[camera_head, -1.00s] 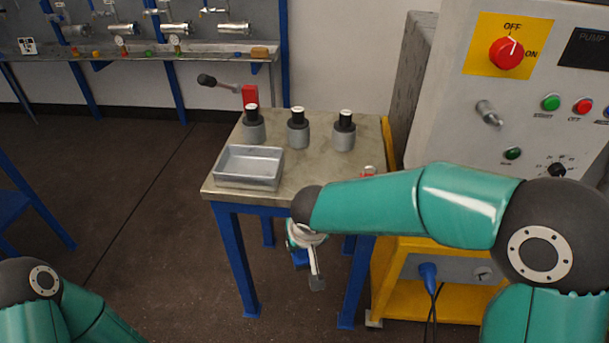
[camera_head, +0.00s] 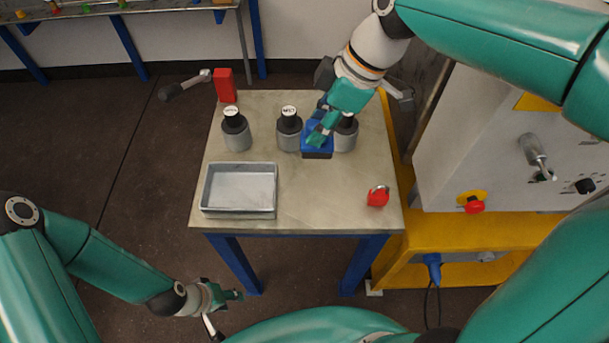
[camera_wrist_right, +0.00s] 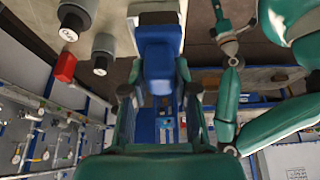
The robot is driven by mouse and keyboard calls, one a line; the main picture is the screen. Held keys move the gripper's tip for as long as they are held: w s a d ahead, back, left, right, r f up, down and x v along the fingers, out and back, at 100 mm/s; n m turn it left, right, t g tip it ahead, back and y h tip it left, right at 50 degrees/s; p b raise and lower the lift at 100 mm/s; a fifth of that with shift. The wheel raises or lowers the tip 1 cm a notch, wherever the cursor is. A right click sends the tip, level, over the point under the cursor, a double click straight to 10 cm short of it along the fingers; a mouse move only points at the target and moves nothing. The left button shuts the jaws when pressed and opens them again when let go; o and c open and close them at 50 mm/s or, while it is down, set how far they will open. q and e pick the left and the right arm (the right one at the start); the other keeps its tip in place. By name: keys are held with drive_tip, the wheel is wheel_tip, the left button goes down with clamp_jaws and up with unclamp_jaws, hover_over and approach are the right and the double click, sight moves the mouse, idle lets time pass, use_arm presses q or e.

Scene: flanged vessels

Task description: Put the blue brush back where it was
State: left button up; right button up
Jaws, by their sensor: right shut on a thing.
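The blue brush (camera_head: 317,146) is in my right gripper (camera_head: 328,124), over the back right part of the table in the head view, just beside the right two capped cylinders. Whether it touches the table or the cylinders I cannot tell. In the right wrist view the brush (camera_wrist_right: 160,62) sits between the two fingers of my right gripper (camera_wrist_right: 158,100). My left gripper (camera_head: 232,296) hangs low in front of the table, away from the brush; its fingers are too small to judge.
The table (camera_head: 310,200) also bears a grey metal tray (camera_head: 240,190) at front left, a capped cylinder (camera_head: 236,130) at back left and a red object (camera_head: 378,196) at front right. A red block with a lever (camera_head: 225,85) is at the back left corner. The control cabinet (camera_head: 480,150) stands right.

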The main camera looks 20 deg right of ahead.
drive_tip(key=shift+w+f, duration=0.1)
drive_tip(key=shift+f, duration=0.15)
wheel_tip(320, 180, down, 19)
idle(0.4)
drive_tip(key=o, duration=1)
drive_tip(key=shift+r, duration=0.1)
drive_tip(key=v, duration=1.1)
drive_tip(key=shift+d+r, duration=0.15)
drive_tip(key=shift+r, duration=0.25)
